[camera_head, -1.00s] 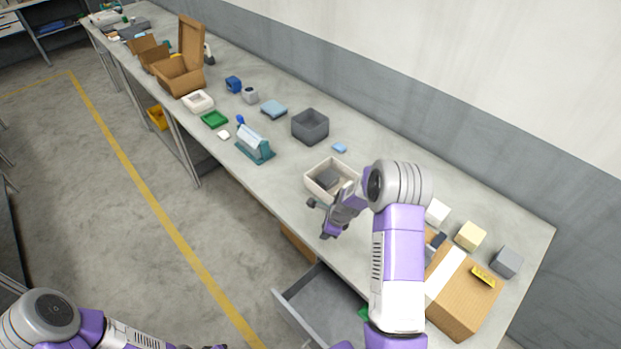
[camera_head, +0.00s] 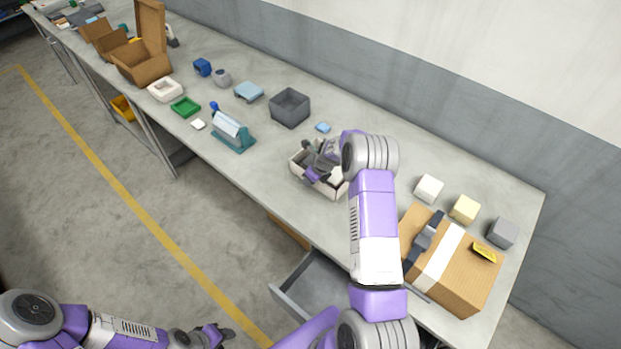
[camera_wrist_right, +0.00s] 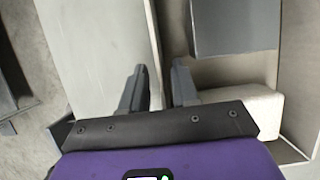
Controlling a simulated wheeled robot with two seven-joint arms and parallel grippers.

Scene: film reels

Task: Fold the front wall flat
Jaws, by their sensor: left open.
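A cream open box (camera_head: 296,172) sits near the front edge of the bench in the head view. A grey block (camera_wrist_right: 235,25) lies inside it in the right wrist view. My right gripper (camera_head: 312,160) is over the box and hides much of it, including part of its near side. My left gripper (camera_head: 224,335) is open and empty, low over the floor, away from the bench.
A grey bin (camera_head: 290,108) and a teal holder (camera_head: 233,136) stand to the left. A taped cardboard box (camera_head: 450,264) and several small blocks are to the right. An open drawer (camera_head: 290,295) juts out below the bench front.

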